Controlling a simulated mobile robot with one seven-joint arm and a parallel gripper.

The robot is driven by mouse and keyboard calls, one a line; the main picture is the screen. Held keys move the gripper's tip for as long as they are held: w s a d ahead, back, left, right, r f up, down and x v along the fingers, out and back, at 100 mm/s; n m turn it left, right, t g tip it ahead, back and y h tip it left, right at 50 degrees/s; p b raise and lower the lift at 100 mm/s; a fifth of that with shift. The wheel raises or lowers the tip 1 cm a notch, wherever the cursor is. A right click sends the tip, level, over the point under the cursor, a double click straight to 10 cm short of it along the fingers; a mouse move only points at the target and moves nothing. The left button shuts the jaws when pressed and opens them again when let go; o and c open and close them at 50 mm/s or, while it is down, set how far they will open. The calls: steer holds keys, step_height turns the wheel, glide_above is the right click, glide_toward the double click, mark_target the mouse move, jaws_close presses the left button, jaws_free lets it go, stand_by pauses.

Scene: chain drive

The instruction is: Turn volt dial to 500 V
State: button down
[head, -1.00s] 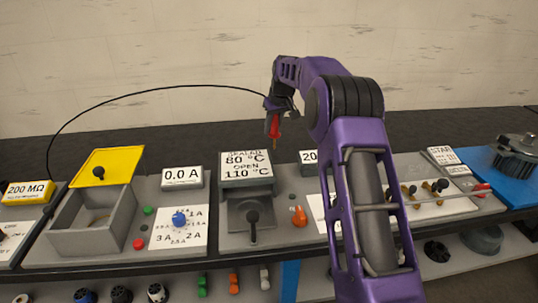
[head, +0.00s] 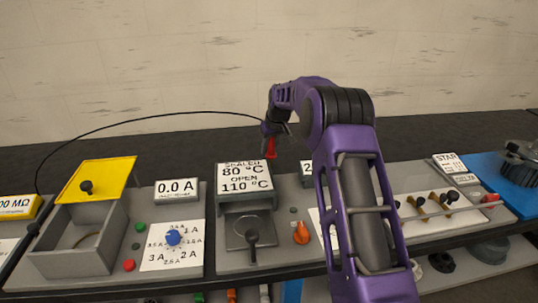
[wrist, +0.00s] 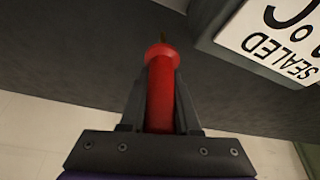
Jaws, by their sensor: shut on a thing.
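No volt dial with a 500 V mark can be made out in either view. A blue dial (head: 173,237) sits on a white plate (head: 155,262) marked in amps. A meter reading partly "00 MΩ" (head: 14,207) is cut off at the left edge. My gripper (head: 271,140) is raised behind the sealed/open sign. It is shut on a red probe (wrist: 160,95), whose tip points away from the jaws in the wrist view. A black cable (head: 130,123) arcs from near my gripper to the left side of the bench.
A grey box (head: 75,262) with a raised yellow lid (head: 97,180) stands at left. The sealed/open sign (head: 243,178) is close to the probe. An orange knob (head: 301,233) is right of it. My arm hides part of the bench.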

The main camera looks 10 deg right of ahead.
mark_target(273, 139)
steer(key=shift+f, duration=1.25)
steer(key=shift+f, duration=0.2)
steer(key=c, duration=0.6)
jaws_free()
steer(key=shift+c, duration=0.2)
steer(key=shift+r, duration=0.15)
steer(key=shift+r, duration=0.25)
steer(key=v, duration=1.1)
steer(key=shift+s+d+r, duration=0.1)
steer(key=shift+s+r, duration=0.1)
steer(key=shift+r, duration=0.1)
